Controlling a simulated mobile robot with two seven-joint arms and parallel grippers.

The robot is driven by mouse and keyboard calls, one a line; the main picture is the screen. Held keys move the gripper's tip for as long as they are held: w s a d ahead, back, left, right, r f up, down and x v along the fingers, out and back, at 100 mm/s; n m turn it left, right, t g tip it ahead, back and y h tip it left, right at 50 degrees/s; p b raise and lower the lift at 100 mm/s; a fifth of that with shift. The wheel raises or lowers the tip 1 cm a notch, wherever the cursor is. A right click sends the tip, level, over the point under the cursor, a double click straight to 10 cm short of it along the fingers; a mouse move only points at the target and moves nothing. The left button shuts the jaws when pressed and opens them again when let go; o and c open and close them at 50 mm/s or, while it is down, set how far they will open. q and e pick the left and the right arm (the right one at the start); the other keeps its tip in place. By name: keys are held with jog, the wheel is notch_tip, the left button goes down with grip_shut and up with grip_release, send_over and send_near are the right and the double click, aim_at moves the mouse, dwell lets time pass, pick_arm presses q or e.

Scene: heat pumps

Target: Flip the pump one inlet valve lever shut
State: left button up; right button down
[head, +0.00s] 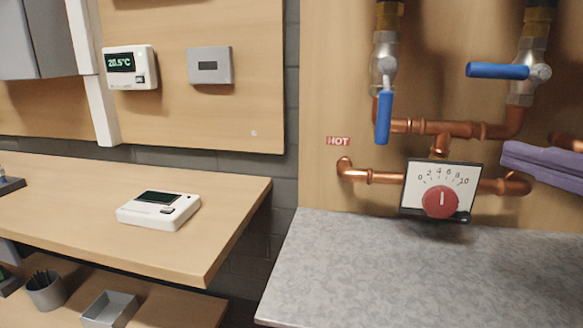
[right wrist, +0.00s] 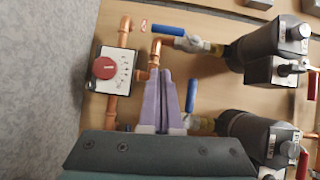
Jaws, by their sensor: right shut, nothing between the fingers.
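Two blue valve levers sit on the vertical pipes of the wooden panel. The left lever (head: 383,118) hangs down along its pipe; it also shows at the top of the right wrist view (right wrist: 168,30). The right lever (head: 497,71) lies level, across its pipe, pointing left; the right wrist view shows it too (right wrist: 191,95). I cannot read which belongs to pump one. My right gripper (head: 506,156), with purple fingers, is shut and empty, below the right lever and apart from it in the head view. Its fingers show in the right wrist view (right wrist: 165,74). My left gripper is not in view.
A dial box with red knob (head: 440,201) and copper pipes lie beside the right gripper. Two dark pumps (right wrist: 262,46) (right wrist: 255,132) and red levers (right wrist: 303,165) show in the right wrist view. The grey counter (head: 400,270) is clear.

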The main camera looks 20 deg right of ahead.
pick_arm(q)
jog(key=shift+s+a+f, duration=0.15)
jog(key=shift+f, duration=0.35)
pick_arm(e)
jog(key=shift+w+d+m, duration=0.25)
jog(key=shift+m, duration=0.15)
jog(key=p, duration=0.1)
send_near(385, 102)
jog(key=w+d+f, duration=0.3)
jog(key=d, duration=0.2)
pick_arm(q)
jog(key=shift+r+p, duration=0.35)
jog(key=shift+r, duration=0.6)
pick_arm(e)
jog(key=w+a, duration=0.3)
jog(key=shift+w+a, duration=0.2)
jog(key=shift+w, duration=0.15)
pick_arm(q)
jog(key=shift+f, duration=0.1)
pick_arm(e)
jog(key=shift+f, duration=0.1)
